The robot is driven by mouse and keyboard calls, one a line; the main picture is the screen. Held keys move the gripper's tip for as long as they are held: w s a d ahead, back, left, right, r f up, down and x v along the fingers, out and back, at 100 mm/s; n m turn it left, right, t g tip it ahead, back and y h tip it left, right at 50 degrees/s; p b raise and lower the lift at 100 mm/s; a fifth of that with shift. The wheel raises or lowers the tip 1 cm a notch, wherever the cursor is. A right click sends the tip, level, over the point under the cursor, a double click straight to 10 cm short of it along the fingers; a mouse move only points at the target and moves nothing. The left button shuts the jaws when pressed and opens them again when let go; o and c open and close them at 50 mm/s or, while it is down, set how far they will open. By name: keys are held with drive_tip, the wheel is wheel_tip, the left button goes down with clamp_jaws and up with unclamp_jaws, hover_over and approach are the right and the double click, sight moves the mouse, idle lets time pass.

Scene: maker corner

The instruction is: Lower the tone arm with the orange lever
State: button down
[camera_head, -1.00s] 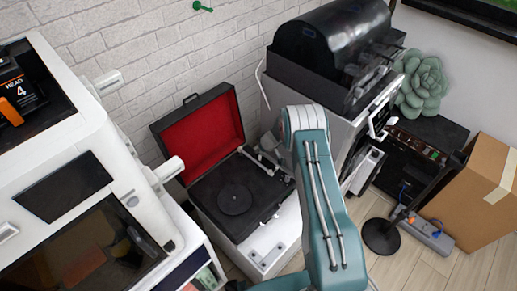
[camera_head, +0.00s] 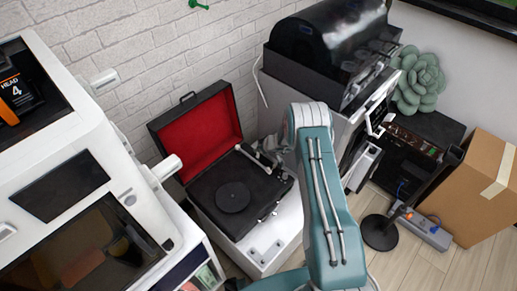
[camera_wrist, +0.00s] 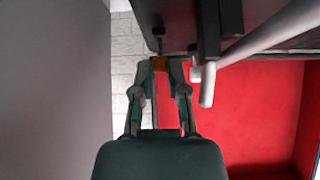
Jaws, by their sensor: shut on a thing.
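The record player (camera_head: 210,216) stands open, with a black deck, a dark round platter (camera_head: 233,197) and a red-lined lid (camera_head: 199,136). In the wrist view, the tone arm (camera_wrist: 268,37) shows as a light grey tube to the right of my fingers. My gripper (camera_wrist: 160,65) is shut on the small orange lever (camera_wrist: 159,63), which sits between the fingertips. I cannot tell whether the tone arm's tip touches the platter.
A white machine (camera_head: 90,185) fills the left side. A grey-white machine with a black hood (camera_head: 330,45) stands right behind my arm. A cardboard box (camera_head: 480,190), a plant (camera_head: 420,80) and a black round-based stand (camera_head: 380,234) are at the right.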

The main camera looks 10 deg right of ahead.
drive_tip(key=shift+s+d+f, duration=0.1)
drive_tip(key=shift+s+f, duration=0.15)
drive_tip(key=c, duration=0.6)
unclamp_jaws()
drive_tip(key=shift+c, duration=0.2)
drive_tip(key=shift+w+r, duration=0.1)
drive_tip(key=shift+r, duration=0.25)
drive_tip(key=v, duration=1.1)
drive_tip(key=shift+s+d, duration=0.2)
drive_tip(key=shift+r, duration=0.1)
